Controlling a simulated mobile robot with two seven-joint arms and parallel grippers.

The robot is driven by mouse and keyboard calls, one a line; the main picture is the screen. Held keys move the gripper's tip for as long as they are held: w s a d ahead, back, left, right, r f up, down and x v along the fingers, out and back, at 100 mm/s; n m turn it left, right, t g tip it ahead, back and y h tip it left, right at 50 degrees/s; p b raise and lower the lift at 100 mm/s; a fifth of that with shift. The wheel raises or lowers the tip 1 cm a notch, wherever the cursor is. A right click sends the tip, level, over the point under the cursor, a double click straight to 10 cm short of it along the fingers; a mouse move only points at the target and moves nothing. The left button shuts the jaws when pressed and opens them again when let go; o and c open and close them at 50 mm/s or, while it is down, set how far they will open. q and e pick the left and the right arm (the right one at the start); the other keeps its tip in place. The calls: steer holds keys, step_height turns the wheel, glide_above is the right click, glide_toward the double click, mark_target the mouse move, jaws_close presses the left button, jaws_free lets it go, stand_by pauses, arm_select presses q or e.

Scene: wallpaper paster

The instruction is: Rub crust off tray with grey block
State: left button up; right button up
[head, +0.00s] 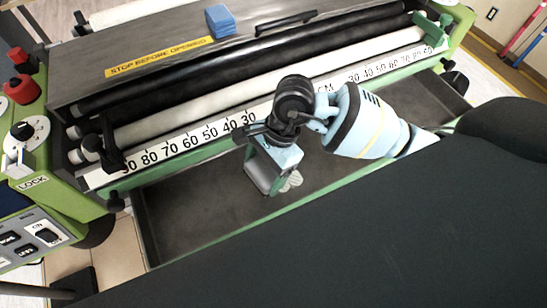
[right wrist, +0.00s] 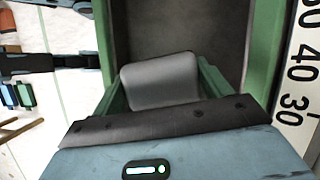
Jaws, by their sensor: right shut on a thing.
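The tray (head: 180,215) is a long dark trough with green rims along the front of the machine. It also shows in the right wrist view (right wrist: 215,30). My left gripper is not in view.
A printed ruler strip (head: 190,140) and rollers (head: 240,98) run behind the tray. A blue block (head: 220,20) lies on the machine's cover (head: 90,75). Red knobs (head: 20,88) and a button panel (head: 35,240) are at the left. The tray's left part is clear.

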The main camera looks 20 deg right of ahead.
mark_target(263, 180)
steer(key=shift+w, duration=0.1)
stand_by(0.3)
steer(key=shift+f+b, duration=0.45)
steer(key=shift+f, duration=0.3)
step_height(263, 180, down, 4)
steer(key=shift+r+b, duration=0.2)
steer(key=shift+b, duration=1)
steer(key=shift+f+b, duration=0.55)
steer(key=shift+f, duration=0.2)
